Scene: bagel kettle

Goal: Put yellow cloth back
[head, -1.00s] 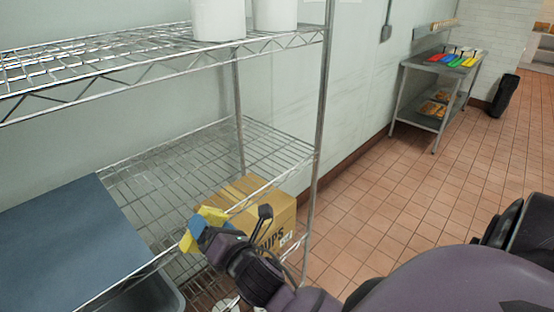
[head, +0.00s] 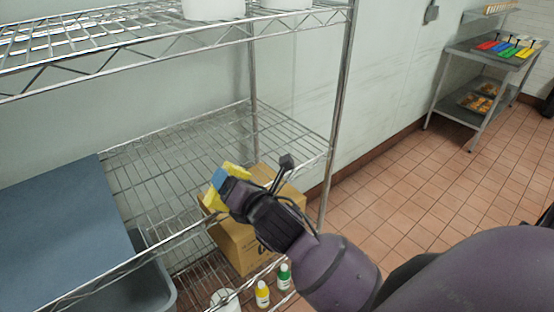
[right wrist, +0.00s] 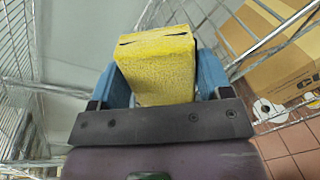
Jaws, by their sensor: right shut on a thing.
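The yellow cloth (right wrist: 160,68) is a folded, block-like piece with a rough surface, held between the blue fingers of my right gripper (right wrist: 164,78). In the head view the yellow cloth (head: 212,201) shows on both sides of the blue fingertips of my right gripper (head: 222,186). The gripper is shut on it at the front edge of the middle wire shelf (head: 190,160), in front of a cardboard box. I cannot tell whether the cloth touches the shelf. My left gripper is not in view.
A blue-grey board (head: 60,230) covers the left of the middle shelf; the wire beside it is bare. Below are a grey bin (head: 150,285), the cardboard box (head: 240,245) and small bottles (head: 262,293). The upper shelf (head: 120,45) and right post (head: 338,110) bound the space.

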